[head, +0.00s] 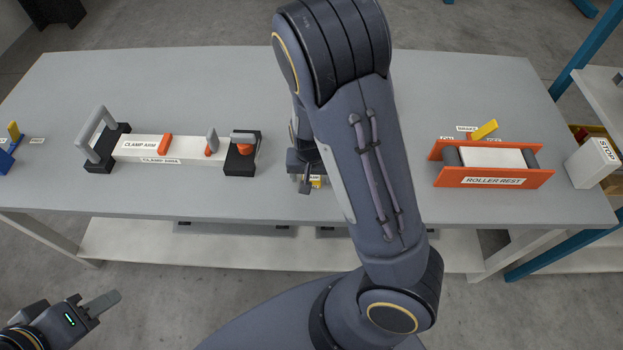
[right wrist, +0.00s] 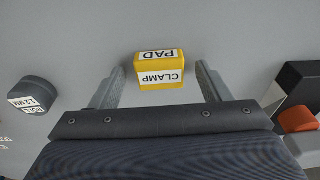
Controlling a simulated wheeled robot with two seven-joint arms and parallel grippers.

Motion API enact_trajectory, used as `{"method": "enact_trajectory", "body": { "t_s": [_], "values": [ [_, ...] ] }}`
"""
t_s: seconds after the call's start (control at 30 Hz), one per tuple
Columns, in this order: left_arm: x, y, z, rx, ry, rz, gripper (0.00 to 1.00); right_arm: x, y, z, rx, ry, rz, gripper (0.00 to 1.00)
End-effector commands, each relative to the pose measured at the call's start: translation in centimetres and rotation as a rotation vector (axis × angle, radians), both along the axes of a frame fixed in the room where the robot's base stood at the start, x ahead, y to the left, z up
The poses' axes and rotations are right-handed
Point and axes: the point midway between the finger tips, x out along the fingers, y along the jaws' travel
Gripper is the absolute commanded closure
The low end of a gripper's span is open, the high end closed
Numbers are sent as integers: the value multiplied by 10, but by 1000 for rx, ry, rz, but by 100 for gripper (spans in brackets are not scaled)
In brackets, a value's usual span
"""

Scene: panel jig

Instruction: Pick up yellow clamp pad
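The yellow clamp pad (right wrist: 160,62) is a small block with white CLAMP and PAD labels, resting on the grey table. In the right wrist view my right gripper (right wrist: 160,84) is open, with one finger to each side of the pad near its lower edge and gaps on both sides. In the head view my right arm hides most of the pad; a bit of yellow (head: 316,182) shows beside the right gripper (head: 304,180). My left gripper (head: 102,304) is at the lower left, off the table's front; its finger opening cannot be made out.
The clamp base (head: 180,158) with handle and clamp arm stands left on the table (head: 350,205). An orange roller rest (head: 492,181) stands right. A dark grey labelled block (right wrist: 34,90) lies left of the pad in the wrist view. A STOP box (head: 592,163) is at the right edge.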

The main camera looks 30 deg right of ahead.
Motion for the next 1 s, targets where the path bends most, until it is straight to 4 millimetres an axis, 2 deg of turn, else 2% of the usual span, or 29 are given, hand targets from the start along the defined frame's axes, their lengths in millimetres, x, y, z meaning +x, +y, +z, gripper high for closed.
{"method": "enact_trajectory", "body": {
  "t_s": [0.03, 0.37, 0.63, 0.77, 0.9, 1.0],
  "values": [
    [0, 0, 0, 0, 0, 0, 64, 0, 0, 0, 0, 0, 0, 36],
    [0, 0, 0, 0, 0, 0, 64, 0, 0, 0, 0, 0, 0, 78],
    [0, 0, 0, 0, 0, 0, 64, 0, 0, 2, -1, -1, 0, 78],
    [0, 0, 2, 0, 0, 0, 64, 1, 0, 11, -1, -3, 1, 78],
    [0, 0, 7, 0, 0, 0, 64, 2, 1, 37, 2, -7, 4, 78],
    [0, 0, 18, 0, 0, 0, 64, -19, 9, 61, 5, -4, 6, 78]
  ]
}}
